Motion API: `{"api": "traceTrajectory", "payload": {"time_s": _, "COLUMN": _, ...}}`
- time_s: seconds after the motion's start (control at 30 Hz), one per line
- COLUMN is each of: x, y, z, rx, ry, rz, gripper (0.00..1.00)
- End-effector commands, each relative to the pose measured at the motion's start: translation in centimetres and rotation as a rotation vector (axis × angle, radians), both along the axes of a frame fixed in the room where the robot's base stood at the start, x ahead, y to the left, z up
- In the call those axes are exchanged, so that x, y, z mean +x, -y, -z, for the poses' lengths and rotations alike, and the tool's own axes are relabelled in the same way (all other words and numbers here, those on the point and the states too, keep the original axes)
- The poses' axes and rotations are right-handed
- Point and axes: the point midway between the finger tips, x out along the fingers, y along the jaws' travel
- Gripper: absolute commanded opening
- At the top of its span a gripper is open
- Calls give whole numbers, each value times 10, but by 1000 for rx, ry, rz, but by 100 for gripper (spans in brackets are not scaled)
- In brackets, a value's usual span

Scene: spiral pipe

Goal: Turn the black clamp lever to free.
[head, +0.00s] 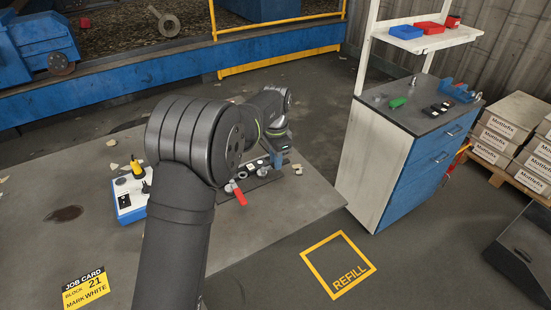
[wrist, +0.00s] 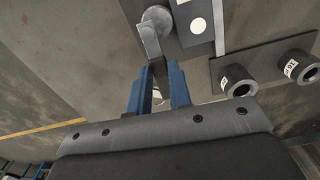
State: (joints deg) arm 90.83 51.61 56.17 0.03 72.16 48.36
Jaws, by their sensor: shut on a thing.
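The clamp lever (wrist: 150,42) shows in the wrist view as a bar running from a round pivot to between my fingertips. It looks grey near the pivot and dark between the fingers. My gripper (wrist: 160,70) has its blue fingers shut on the lever's end. In the head view my gripper (head: 277,160) is low over the fixture at the table's right side. There the arm and gripper hide the lever. A dark block with a white round mark (wrist: 198,26) lies right beside the pivot in the wrist view.
Dark tube sockets with white labels (wrist: 242,84) stand right of the fingers. A red handle (head: 239,193) sticks out at the fixture's front. A blue-and-white control box (head: 130,197) and a job card (head: 84,287) lie on the table's left. A blue cabinet (head: 412,175) stands right.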

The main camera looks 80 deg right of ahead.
Motion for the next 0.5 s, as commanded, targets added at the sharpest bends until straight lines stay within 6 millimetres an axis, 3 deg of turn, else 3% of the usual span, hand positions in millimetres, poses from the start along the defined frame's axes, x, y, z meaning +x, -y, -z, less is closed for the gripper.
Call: {"api": "traceTrajectory", "payload": {"time_s": 0.5, "x": -11, "y": -15, "z": -1, "rx": 2, "ry": -1, "rz": 387, "gripper": 0}}
